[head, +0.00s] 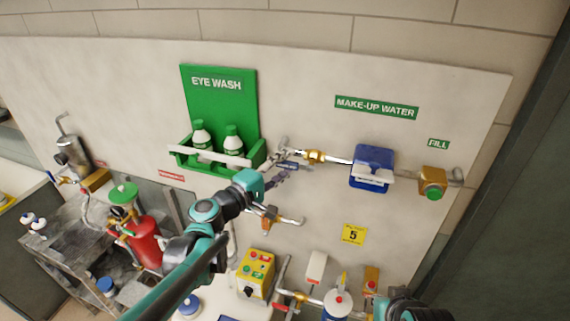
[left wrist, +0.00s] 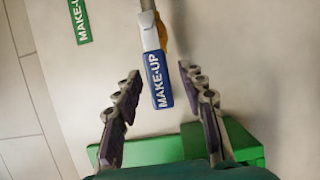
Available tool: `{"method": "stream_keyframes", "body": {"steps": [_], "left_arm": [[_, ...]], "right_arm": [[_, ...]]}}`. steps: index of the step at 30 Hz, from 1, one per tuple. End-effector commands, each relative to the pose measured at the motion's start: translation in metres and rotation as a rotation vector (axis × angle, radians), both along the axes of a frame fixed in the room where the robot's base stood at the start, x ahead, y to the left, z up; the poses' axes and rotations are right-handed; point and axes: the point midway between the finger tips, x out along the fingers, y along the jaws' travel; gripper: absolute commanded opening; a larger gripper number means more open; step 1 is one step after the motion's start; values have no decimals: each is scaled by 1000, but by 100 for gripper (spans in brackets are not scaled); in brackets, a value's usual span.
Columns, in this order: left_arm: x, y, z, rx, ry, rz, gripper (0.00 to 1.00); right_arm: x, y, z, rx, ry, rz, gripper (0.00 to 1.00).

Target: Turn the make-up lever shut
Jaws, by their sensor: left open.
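The make-up lever (head: 290,166) is a blue handle on a brass valve (head: 314,156) in the pipe under the MAKE-UP WATER sign (head: 376,107). In the left wrist view the blue lever (left wrist: 158,80), lettered MAKE-UP, runs up the picture to a pale shank. My left gripper (head: 282,163) is at the lever, beside the eye wash station. In the left wrist view my left gripper (left wrist: 159,76) is open, one finger on each side of the lever's end, with gaps on both sides. The valve body is mostly hidden behind the shank there.
The green eye wash station (head: 217,80) with two bottles is just left of the gripper. A blue unit (head: 373,167) and a brass FILL valve (head: 433,182) sit right along the pipe. A yellow control box (head: 256,274) and a red cylinder (head: 145,240) stand below.

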Motion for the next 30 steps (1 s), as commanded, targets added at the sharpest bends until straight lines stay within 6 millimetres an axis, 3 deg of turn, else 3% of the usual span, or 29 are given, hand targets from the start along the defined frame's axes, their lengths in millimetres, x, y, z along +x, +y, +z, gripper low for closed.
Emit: {"method": "stream_keyframes", "body": {"steps": [2, 6, 20, 30], "left_arm": [[0, 0, 0, 0, 0, 0, 35], [0, 0, 0, 0, 0, 0, 0], [-1, 0, 5, 50, -11, -1, 0], [-2, -3, 23, 283, -67, -3, 0]], "right_arm": [[0, 0, 0, 0, 0, 0, 0], [0, 0, 0, 0, 0, 0, 0], [0, 0, 6, 0, 0, 0, 0], [0, 0, 30, 0, 0, 0, 0]]}}
